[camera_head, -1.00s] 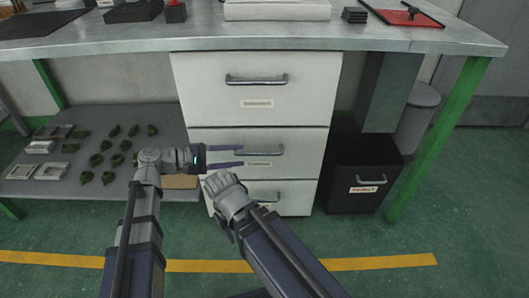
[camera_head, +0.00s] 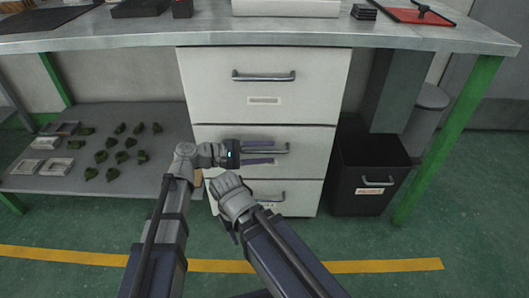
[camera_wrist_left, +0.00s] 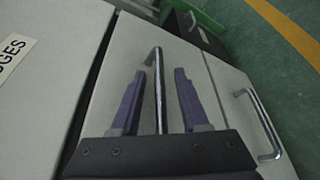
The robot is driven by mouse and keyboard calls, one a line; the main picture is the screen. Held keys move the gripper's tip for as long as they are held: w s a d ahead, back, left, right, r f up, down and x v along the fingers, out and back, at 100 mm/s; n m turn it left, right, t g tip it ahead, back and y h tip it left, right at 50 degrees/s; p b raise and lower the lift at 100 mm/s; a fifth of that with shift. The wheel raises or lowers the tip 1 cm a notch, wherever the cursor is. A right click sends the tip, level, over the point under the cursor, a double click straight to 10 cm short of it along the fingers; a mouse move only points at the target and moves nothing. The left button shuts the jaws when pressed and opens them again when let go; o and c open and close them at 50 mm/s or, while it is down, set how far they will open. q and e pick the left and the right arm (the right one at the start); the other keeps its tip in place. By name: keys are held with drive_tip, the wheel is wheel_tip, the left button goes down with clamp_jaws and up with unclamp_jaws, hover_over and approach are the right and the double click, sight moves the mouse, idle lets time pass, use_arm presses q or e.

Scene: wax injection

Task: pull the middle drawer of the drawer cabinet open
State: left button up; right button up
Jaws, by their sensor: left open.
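The white drawer cabinet (camera_head: 182,84) stands under the bench with three drawers stacked, all looking flush. The middle drawer (camera_head: 318,145) has a metal bar handle (camera_head: 284,149), partly covered by my left gripper (camera_head: 273,154). My left gripper is open, with purple fingers on either side of the handle. In the left wrist view the handle (camera_wrist_left: 158,85) runs between the two open fingers (camera_wrist_left: 156,80), with gaps on both sides. My right arm shows in front of the lower drawer (camera_head: 306,197); its gripper cannot be made out.
The top drawer (camera_head: 220,105) has its own handle. A low shelf (camera_head: 60,185) with green and grey parts is at left. The floor in front is clear.

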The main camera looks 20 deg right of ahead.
use_arm(q)
clamp_jaws()
idle(1.3)
